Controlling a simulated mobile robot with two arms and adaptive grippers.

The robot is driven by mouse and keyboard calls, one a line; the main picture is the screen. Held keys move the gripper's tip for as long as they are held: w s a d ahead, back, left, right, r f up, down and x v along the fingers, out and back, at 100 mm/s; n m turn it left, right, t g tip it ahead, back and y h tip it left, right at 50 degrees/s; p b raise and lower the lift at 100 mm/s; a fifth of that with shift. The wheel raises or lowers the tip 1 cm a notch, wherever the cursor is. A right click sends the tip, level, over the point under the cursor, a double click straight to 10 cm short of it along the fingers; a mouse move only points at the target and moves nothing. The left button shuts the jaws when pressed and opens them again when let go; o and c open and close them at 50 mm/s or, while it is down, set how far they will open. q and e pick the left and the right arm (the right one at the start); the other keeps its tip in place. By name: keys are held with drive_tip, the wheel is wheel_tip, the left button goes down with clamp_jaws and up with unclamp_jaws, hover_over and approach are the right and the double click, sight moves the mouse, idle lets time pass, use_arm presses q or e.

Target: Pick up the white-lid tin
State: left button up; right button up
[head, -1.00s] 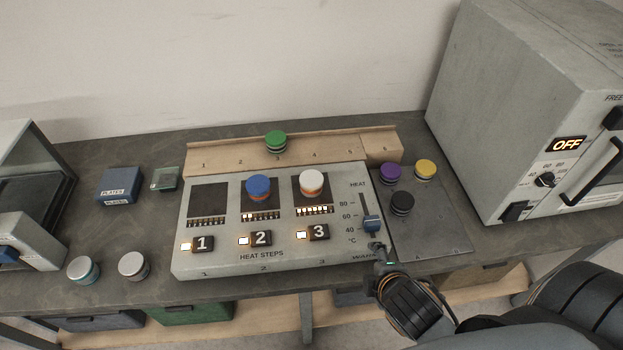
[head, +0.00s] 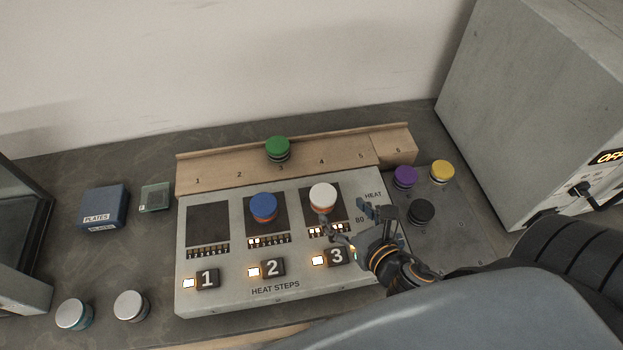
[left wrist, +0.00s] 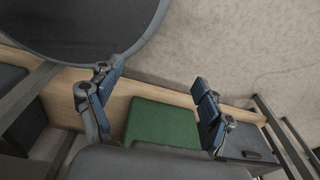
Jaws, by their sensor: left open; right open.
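The white-lid tin (head: 323,197) stands upright on the dark pad above button 3 of the heat-steps panel (head: 225,291) in the head view. It has an orange band below the lid. My right gripper (head: 347,223) is open and empty, just in front and to the right of the tin, with its fingers apart. I cannot tell whether a finger touches the tin. My left gripper (left wrist: 152,92) is open and empty in the left wrist view, above the floor and under-bench boxes. It is not in the head view.
A blue-lid tin (head: 263,207) stands on the pad to the left. A green-lid tin (head: 277,148) stands on the wooden rack (head: 215,172). Purple (head: 404,176), yellow (head: 442,171) and black (head: 421,212) tins stand right. A large grey box (head: 520,120) bounds the right side.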

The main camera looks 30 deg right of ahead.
sight(323, 192)
drive_tip(key=shift+w, duration=0.5)
drive_tip(key=shift+w+f, duration=0.15)
drive_tip(key=shift+w, duration=0.2)
drive_tip(key=p+x, duration=0.1)
drive_tip(key=x, duration=0.4)
drive_tip(key=p+x, duration=0.1)
drive_tip(key=x, duration=0.1)
drive_tip(key=shift+w+a+f, duration=0.15)
drive_tip(key=shift+w+f, duration=0.05)
drive_tip(key=shift+w, duration=0.1)
drive_tip(key=x, duration=0.3)
drive_tip(key=shift+w+a+f+p, duration=0.1)
drive_tip(key=shift+a+f+p, duration=0.05)
drive_tip(key=shift+p, duration=0.2)
drive_tip(key=shift+w+f, duration=0.15)
drive_tip(key=shift+w, duration=0.15)
use_arm(q)
drive_tip(key=s+r, duration=0.2)
drive_tip(key=shift+r, duration=0.35)
use_arm(e)
drive_tip(key=shift+s, duration=0.1)
drive_tip(key=c, duration=1.2)
use_arm(q)
drive_tip(key=shift+w, duration=0.1)
